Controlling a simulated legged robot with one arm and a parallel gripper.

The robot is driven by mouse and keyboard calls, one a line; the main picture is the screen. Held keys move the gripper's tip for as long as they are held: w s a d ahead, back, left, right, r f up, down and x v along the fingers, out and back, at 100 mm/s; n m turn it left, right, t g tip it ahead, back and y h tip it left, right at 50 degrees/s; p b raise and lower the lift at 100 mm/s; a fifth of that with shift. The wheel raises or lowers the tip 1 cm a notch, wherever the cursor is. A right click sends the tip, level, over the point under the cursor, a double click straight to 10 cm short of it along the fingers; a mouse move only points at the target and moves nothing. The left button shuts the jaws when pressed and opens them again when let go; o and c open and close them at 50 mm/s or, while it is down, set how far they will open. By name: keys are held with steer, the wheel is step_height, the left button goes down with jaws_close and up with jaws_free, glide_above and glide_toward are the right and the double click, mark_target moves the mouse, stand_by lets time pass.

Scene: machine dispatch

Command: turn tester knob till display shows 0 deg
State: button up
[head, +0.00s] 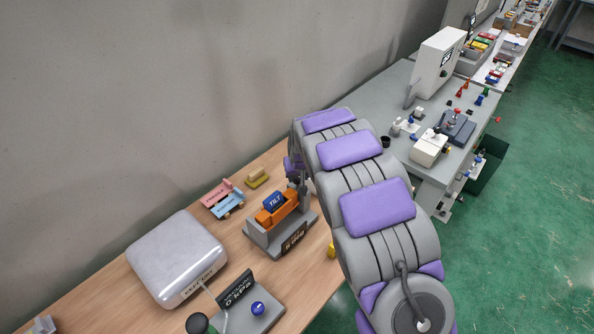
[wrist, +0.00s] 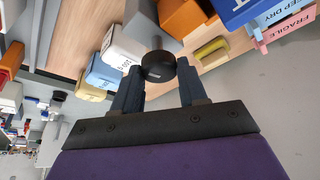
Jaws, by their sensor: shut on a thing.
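The tilt tester (head: 260,240) is a grey stand on the wooden bench, holding an orange cradle (head: 284,212) with a blue block marked TILT (head: 273,201). Its dark display (head: 293,239) on the front shows a number and "deg"; the digit is too small to read surely. In the wrist view the black round knob (wrist: 158,66) on the tester's grey side (wrist: 145,25) sits between the two dark fingers of my gripper (wrist: 160,82), which is shut on it. In the head view my arm hides the knob and most of my gripper.
Pink and blue labelled pieces (head: 222,198) and a yellow block (head: 257,177) lie near the wall. A grey table (head: 385,88) stands beyond.

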steer(key=shift+m+h+p, duration=0.3)
steer(key=shift+m+p, duration=0.05)
steer(key=shift+m, duration=0.45)
steer(key=shift+f, duration=0.1)
steer(key=o, duration=1)
steer(key=shift+s+a, duration=0.1)
steer(key=v, duration=1.7)
steer(key=shift+a, duration=0.15)
